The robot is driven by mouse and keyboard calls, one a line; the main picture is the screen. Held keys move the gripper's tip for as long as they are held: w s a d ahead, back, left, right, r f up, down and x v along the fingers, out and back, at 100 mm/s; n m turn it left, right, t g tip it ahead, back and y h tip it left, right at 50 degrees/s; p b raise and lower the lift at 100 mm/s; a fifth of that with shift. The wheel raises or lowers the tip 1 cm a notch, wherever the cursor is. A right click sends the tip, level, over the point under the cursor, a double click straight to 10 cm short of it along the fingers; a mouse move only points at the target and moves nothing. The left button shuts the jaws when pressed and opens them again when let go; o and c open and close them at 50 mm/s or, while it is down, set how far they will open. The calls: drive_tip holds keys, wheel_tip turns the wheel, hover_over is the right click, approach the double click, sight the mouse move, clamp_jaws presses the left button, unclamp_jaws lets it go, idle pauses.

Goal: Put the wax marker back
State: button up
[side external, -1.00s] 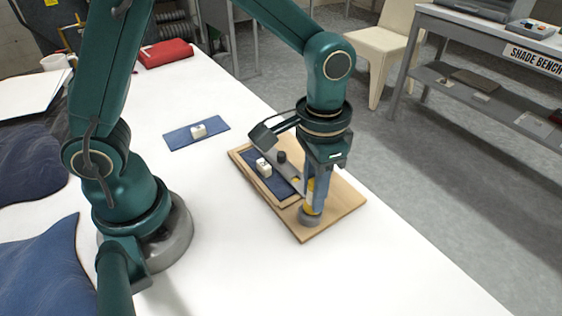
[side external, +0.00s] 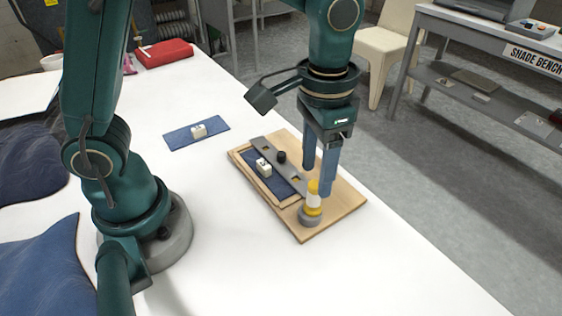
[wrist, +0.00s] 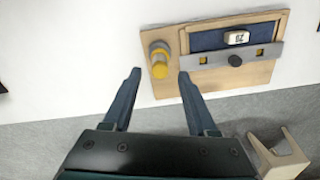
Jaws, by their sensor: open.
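The wax marker (side external: 314,199) is yellow with a white band. It stands upright in a round grey holder (side external: 310,217) at the near corner of the wooden board (side external: 340,205). It also shows in the wrist view (wrist: 159,62), ahead of the fingertips. My gripper (side external: 316,180) is open and empty. Its two blue fingers hang above and behind the marker in the side view, apart from it as far as I can tell. In the wrist view my gripper (wrist: 158,72) has its fingers spread wide.
On the board, a grey metal bar (side external: 285,172) with a black knob lies beside a framed blue cloth with a white numbered block (side external: 263,167). Another blue cloth (side external: 180,137) with a white block lies beyond. A red case (side external: 165,53) is farther back. White table in front is clear.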

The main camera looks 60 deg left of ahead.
sight(311, 183)
wheel_tip(311, 183, up, 6)
drive_tip(key=shift+r, duration=0.2)
drive_tip(key=s+a+n+t, duration=0.3)
drive_tip(key=s+a+t, duration=0.2)
drive_tip(key=s+a, duration=0.3)
drive_tip(key=shift+s+a+f+t, duration=0.3)
drive_tip(key=shift+s+f, duration=0.15)
drive_tip(key=shift+s, duration=0.15)
